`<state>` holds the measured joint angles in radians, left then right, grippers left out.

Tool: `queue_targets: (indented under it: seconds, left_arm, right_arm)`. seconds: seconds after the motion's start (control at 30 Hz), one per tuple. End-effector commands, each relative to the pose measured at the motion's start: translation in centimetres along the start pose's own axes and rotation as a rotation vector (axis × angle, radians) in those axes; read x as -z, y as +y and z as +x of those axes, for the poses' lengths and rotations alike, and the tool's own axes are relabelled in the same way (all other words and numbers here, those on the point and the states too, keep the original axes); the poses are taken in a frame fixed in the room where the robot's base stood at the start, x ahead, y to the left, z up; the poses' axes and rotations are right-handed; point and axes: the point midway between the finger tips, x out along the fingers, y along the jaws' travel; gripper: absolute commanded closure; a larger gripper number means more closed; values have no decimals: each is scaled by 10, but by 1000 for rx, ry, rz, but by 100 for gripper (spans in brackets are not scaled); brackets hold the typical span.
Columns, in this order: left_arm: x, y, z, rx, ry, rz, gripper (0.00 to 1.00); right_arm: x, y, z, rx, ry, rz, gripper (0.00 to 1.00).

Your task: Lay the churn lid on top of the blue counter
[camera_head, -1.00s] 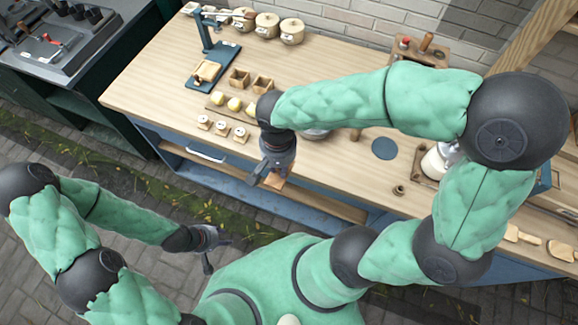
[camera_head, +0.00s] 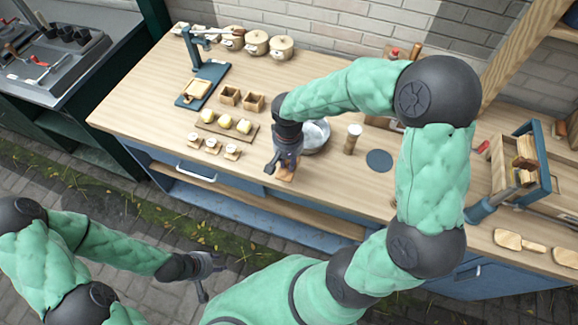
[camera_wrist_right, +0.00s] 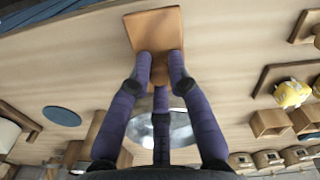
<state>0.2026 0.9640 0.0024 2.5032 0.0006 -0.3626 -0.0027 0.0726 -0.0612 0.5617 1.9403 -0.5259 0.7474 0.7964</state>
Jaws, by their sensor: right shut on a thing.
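My right gripper (camera_head: 278,166) is shut on the churn lid (camera_head: 286,173), a brown square wooden board with a knob. In the right wrist view the fingers (camera_wrist_right: 160,78) close around the knob, and the board of the lid (camera_wrist_right: 153,28) shows beyond them. The lid is over the front part of the blue counter (camera_head: 330,190), which has a pale wood top and blue body. I cannot tell whether the lid touches the top. My left gripper (camera_head: 210,278) is open and empty, low in front of the counter.
A metal bowl (camera_head: 316,136), a wooden jar (camera_head: 353,139) and a round blue mat (camera_head: 379,160) are right of the lid. Small stamps (camera_head: 212,145) and a board of yellow balls (camera_head: 226,124) are left. A blue-framed rack (camera_head: 525,165) stands right. My right arm hides part of the counter.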

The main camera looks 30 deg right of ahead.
Motion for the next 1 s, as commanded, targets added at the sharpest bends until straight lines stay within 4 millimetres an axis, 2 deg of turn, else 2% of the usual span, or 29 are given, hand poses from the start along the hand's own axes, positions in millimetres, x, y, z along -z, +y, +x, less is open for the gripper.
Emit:
queue_targets:
  seconds: [0.17, 0.4, 0.8, 0.83, 0.9, 1.0]
  left_arm:
    - [0, -1, 3, 0, 0, 0, 60]
    - [0, -4, 11, 0, 0, 0, 60]
    - [1, -5, 14, 0, 0, 0, 60]
    - [1, -5, 14, 0, 0, 0, 60]
    - [0, -5, 13, 0, 0, 0, 60]
    - [0, -5, 13, 0, 0, 0, 60]
  right_arm:
    - [7, 3, 9, -1, 0, 1, 100]
    - [8, 3, 40, 0, 0, -1, 100]
    - [8, 3, 45, 0, 1, 0, 100]
    - [8, 3, 44, 0, 1, 0, 75]
    - [8, 3, 44, 0, 1, 0, 57]
    - [8, 3, 43, 0, 1, 0, 57]
